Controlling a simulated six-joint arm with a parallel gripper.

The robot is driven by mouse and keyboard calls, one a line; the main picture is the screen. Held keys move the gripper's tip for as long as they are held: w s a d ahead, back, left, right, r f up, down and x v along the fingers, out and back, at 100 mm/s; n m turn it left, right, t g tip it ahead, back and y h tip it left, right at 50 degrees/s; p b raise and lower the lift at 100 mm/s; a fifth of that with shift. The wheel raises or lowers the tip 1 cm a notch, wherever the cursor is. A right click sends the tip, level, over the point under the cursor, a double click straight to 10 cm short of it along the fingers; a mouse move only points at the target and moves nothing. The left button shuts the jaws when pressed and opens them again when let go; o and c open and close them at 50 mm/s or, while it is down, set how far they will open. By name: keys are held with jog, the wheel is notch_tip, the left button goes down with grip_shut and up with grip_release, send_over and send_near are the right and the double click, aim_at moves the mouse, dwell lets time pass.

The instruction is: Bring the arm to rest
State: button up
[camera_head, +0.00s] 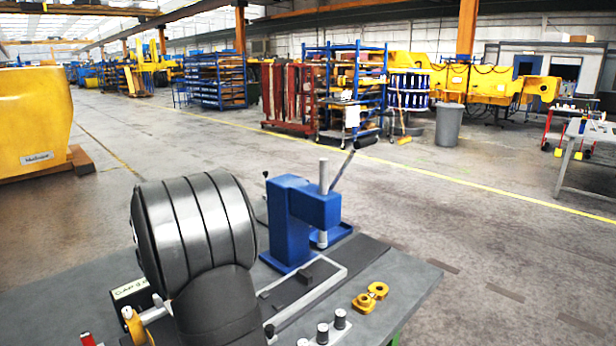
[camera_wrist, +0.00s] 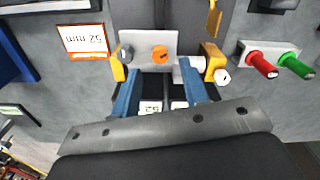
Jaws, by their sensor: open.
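My gripper (camera_wrist: 159,86) shows in the wrist view with its two blue fingers spread apart. Nothing is seen held between them. Beyond the fingers lies a light plate (camera_wrist: 148,46) with an orange round knob (camera_wrist: 160,54). Small yellow pieces (camera_wrist: 117,69) sit beside both fingers; I cannot tell if they touch them. In the head view, my dark arm covers the left of the grey bench (camera_head: 405,287) and hides most of the gripper.
A blue press (camera_head: 290,225) with a lever stands behind my arm. A plate with several grey knobs (camera_head: 322,333) lies at the front. The bench's right end is clear.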

notch_tip(320, 180, up, 13)
notch_tip(320, 180, down, 17)
jog(key=shift+f, duration=0.1)
jog(key=m, duration=1.3)
jog(key=shift+m, duration=2.8)
